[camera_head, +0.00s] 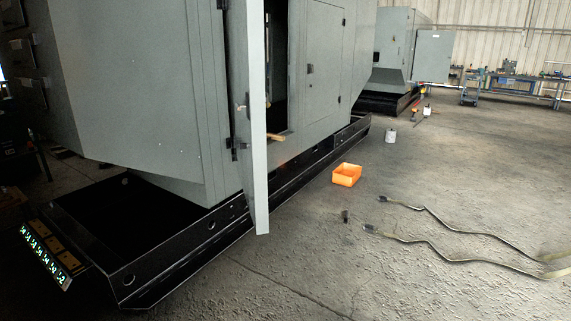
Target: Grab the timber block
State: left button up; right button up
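A small light-brown piece that looks like the timber block (276,137) lies at the sill of the grey enclosure's open doorway, just right of the open door (257,120). The door's edge hides part of the doorway, and the piece may continue behind it. It is small in view, so I cannot tell its full shape. Neither of my grippers is in view.
The grey enclosure (130,90) stands on a black base frame (180,262). An orange bin (347,175), a small dark object (345,216) and two long straps (440,222) lie on the concrete floor. A white container (390,136) stands farther back. The right foreground floor is mostly clear.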

aim_at(278, 137)
jog(key=i+l+z, duration=0.2)
jog(key=i, duration=0.35)
jog(key=i+j+z, duration=0.2)
jog(key=i, duration=0.4)
jog(key=i+z, duration=0.2)
jog(key=i, duration=0.35)
jog(key=i+j+z, duration=0.2)
jog(key=i, duration=0.35)
jog(key=i+u, duration=0.2)
jog(key=i, duration=0.4)
jog(key=i+l+u, duration=0.2)
jog(key=i, duration=0.45)
jog(key=i+j+u, duration=0.2)
jog(key=i+u, duration=0.6)
jog(key=i+j, duration=0.15)
jog(key=i, duration=0.15)
jog(key=i+j+u, duration=0.1)
jog(key=i, duration=0.2)
